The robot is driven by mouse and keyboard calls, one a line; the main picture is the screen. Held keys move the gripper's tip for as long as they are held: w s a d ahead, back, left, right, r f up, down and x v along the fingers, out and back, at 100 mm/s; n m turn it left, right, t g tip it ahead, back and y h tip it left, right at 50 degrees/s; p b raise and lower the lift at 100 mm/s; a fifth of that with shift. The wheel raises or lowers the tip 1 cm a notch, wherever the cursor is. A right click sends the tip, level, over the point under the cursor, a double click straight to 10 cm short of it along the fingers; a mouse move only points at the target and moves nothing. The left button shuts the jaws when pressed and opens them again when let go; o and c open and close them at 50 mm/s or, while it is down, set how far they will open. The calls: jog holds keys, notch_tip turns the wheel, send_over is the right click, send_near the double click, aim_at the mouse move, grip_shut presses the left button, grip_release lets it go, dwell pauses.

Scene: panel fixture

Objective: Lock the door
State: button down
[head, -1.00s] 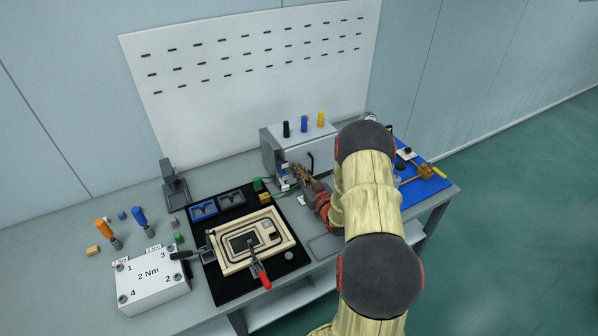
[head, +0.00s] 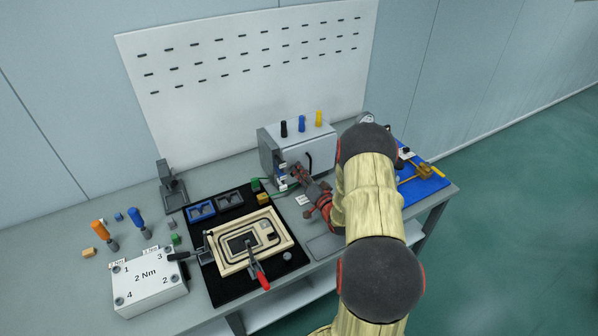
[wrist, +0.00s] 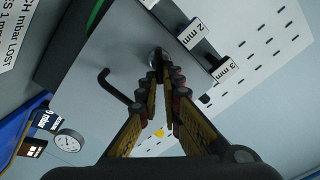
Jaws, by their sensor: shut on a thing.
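The grey box (head: 292,152) stands at the back of the bench, with a black door handle (head: 308,162) on its front. In the wrist view, its pale door face (wrist: 120,45) fills the upper left, with the hooked black handle (wrist: 118,88) left of my fingers. A round silver lock (wrist: 156,55) sits at my fingertips. My gripper (wrist: 157,78) is shut on a small part at the lock, mostly hidden between the tips. In the head view my gripper (head: 297,170) is at the box front, left of the handle.
Three capped tools stand on the box, one of them blue (head: 302,124). A black mat (head: 222,289) with a wooden fixture (head: 284,238) lies front left. A blue mat (head: 432,186) with yellow tools lies right. A pegboard (head: 240,100) rises behind.

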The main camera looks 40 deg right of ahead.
jog(key=shift+d+f+m+p, duration=0.15)
jog(key=shift+f+m, duration=0.1)
jog(key=shift+m, duration=1.25)
jog(key=shift+d+f+m+p, duration=0.1)
jog(key=shift+f+m+p, duration=0.1)
jog(key=shift+m, duration=1.3)
jog(key=shift+d+f+m+p, duration=0.1)
jog(key=shift+f+m, duration=0.15)
jog(key=shift+m, duration=1.25)
jog(key=shift+s, duration=0.1)
jog(key=c, duration=2.1)
grip_release()
jog(key=shift+o, duration=0.6)
jog(key=v, duration=1.2)
